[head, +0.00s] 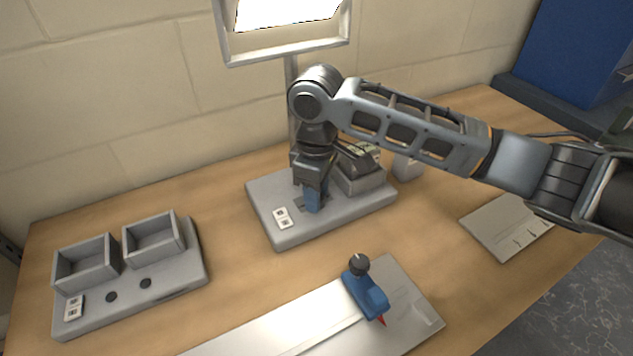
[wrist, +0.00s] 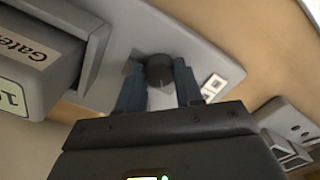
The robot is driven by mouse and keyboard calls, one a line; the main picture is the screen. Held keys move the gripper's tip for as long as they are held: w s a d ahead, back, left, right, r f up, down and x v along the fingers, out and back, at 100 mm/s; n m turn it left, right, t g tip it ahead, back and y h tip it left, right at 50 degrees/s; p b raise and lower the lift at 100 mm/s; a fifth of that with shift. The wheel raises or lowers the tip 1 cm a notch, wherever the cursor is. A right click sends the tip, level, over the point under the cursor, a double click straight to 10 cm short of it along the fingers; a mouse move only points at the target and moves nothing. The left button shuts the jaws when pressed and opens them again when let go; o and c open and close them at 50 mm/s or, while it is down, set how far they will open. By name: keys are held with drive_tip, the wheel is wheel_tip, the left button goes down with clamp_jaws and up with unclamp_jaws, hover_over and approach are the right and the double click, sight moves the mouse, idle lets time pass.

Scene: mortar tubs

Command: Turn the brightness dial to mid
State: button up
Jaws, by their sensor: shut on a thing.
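The dial (wrist: 160,70) is a dark round knob on a light grey base plate (head: 275,232). In the wrist view my gripper (wrist: 159,82) has one blue finger on each side of the knob and is shut on it. In the head view my gripper (head: 313,206) points straight down onto the base and hides the dial. I cannot read any dial marking or pointer. A lit white lamp panel (head: 285,12) in a grey frame stands above and behind the base, cut off by the top edge.
A grey labelled box (head: 362,182) sits on the base right of my gripper. A two-bin tray (head: 185,272) stands at left. A blue tool (head: 368,292) with a dark knob rests on a metal plate in front. A flat grey panel (head: 495,225) lies at right.

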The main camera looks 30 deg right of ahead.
drive_tip(key=m+p, duration=0.1)
drive_tip(key=m, duration=0.3)
drive_tip(key=shift+a+m+p, duration=0.1)
drive_tip(key=shift+m+p, duration=0.2)
drive_tip(key=shift+p, duration=0.1)
drive_tip(key=shift+m, duration=1.6)
drive_tip(key=o, duration=1)
drive_tip(key=shift+o, duration=0.2)
drive_tip(key=shift+r, duration=0.1)
drive_tip(key=shift+r, duration=3.8)
